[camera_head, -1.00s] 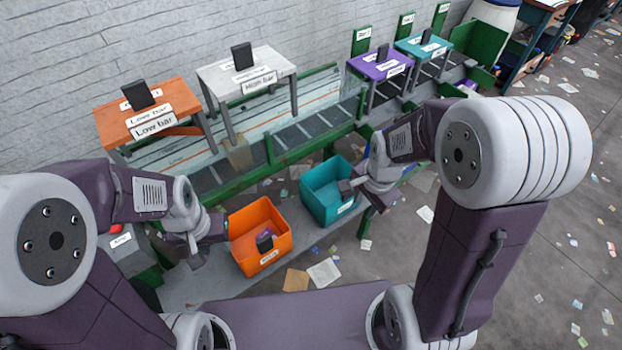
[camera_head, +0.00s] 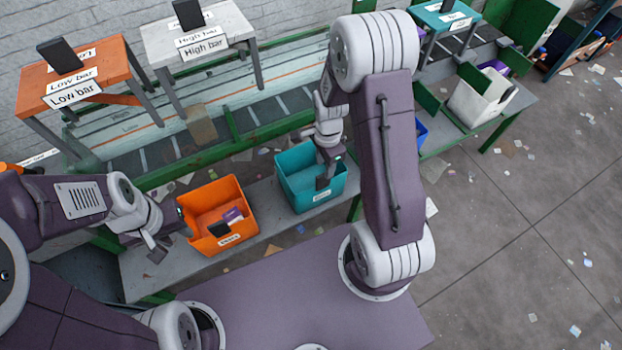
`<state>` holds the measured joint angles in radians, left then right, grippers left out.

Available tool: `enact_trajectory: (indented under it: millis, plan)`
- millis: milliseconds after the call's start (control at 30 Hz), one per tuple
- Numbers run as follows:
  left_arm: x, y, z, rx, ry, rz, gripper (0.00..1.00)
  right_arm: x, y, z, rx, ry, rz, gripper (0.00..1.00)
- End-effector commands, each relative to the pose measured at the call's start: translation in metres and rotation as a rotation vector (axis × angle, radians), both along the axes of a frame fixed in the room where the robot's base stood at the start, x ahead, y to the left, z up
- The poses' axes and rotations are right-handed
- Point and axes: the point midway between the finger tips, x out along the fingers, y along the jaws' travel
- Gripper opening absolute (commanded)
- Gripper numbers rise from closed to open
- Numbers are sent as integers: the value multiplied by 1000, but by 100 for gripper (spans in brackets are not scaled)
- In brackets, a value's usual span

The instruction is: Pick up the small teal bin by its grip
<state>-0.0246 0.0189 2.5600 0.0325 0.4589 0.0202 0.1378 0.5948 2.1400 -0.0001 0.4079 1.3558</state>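The small teal bin (camera_head: 297,193) stands upright on a grey shelf, right of an orange bin, with a white label on its front. My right gripper (camera_head: 329,172) is at the teal bin's right side, with one dark finger over its inside. The gripper hides part of the right rim, and I cannot tell whether it touches the bin or is shut on the grip. My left gripper (camera_head: 168,236) is beside the orange bin's left wall, with its fingers apart and nothing seen between them.
The orange bin (camera_head: 239,226) holds a purple box and a dark item. A grey-white bin (camera_head: 466,104) stands at the right end. The orange Low bar table (camera_head: 107,58) and white High bar table (camera_head: 222,24) stand behind a green-railed belt. Litter lies on the floor.

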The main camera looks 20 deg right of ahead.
Motion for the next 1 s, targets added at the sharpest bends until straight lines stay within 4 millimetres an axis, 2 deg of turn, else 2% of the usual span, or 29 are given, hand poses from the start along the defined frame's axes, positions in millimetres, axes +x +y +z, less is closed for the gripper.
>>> enact_trajectory:
  millis: [200, 400, 467, 733, 767, 867, 900, 1000]
  plan:
    - [0, 0, -3, 0, 0, 0, 36, -1, 1, -12, 0, 1, 1, 38]
    - [0, 0, -11, 0, 0, 0, 36, -5, 5, -49, 1, 3, 2, 38]
    - [0, 0, -12, 0, 0, 0, 36, -5, 5, -56, 0, 2, 1, 38]
    - [0, 0, -12, 0, 0, 0, 36, -4, 5, -59, 0, -2, 1, 38]
    - [0, 0, -12, 0, 0, 0, 36, -4, 5, -59, 0, -2, 1, 33]
    - [0, 0, -12, 0, 0, 0, 36, -4, 5, -59, 0, -2, 1, 5]
    - [0, 0, -12, 0, 0, 0, 36, -4, 5, -59, 0, -2, 1, 0]
    - [0, 0, -12, 0, 0, 0, 36, -4, 5, -59, 0, -1, 1, 0]
